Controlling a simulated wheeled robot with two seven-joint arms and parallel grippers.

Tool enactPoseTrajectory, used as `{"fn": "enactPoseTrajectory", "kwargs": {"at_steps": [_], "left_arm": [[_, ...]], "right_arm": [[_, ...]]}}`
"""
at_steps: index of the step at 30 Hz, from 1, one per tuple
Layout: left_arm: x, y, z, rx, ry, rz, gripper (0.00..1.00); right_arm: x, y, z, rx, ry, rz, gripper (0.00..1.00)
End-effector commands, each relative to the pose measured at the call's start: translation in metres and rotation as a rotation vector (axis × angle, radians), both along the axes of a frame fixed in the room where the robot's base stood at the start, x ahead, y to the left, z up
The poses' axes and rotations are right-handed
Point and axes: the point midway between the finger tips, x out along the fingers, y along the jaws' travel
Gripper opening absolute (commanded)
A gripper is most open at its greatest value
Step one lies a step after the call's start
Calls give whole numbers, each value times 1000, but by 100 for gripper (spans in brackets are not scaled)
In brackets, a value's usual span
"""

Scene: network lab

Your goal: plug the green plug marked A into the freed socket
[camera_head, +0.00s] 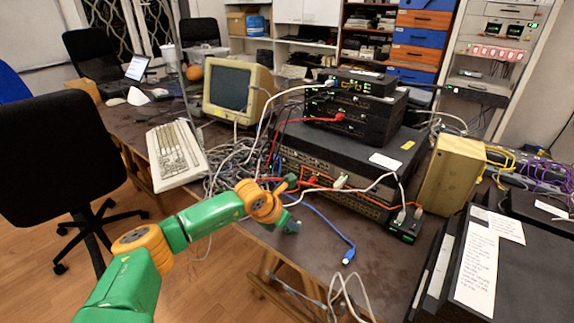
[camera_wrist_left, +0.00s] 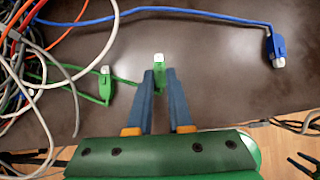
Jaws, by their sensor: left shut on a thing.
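My left gripper (camera_wrist_left: 164,76) is shut on a green plug (camera_wrist_left: 158,61) with a pale tip, and green cable shows between the fingers. They are over the brown table near its front edge. In the head view my left gripper (camera_head: 292,227) is small and the plug in it cannot be made out. A second green plug (camera_wrist_left: 104,76), on a green cable, lies left of the gripper. No letter A is readable on either plug. A stack of dark network devices (camera_head: 330,165) stands behind the gripper. Which socket is free cannot be told. My right gripper does not show clearly.
A blue plug (camera_head: 349,256) on a blue cable lies to the right on bare table. Tangled cables (camera_head: 232,160) lie left of the stack. A small black box (camera_head: 405,227) and a beige box (camera_head: 452,174) stand right. Papers (camera_head: 478,262) lie front right.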

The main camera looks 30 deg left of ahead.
Motion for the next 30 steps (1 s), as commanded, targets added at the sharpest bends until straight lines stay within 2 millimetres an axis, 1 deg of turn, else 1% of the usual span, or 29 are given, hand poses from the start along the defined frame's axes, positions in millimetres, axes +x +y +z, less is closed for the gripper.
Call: {"fn": "enactPoseTrajectory", "kwargs": {"at_steps": [7,25,27,30], "left_arm": [[0,0,4,0,0,0,0],[0,0,47,0,-1,0,0],[0,0,51,0,-1,0,0],[0,0,51,0,-1,0,0]], "right_arm": [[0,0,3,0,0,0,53],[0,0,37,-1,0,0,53],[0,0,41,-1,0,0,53],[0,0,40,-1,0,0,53]]}}
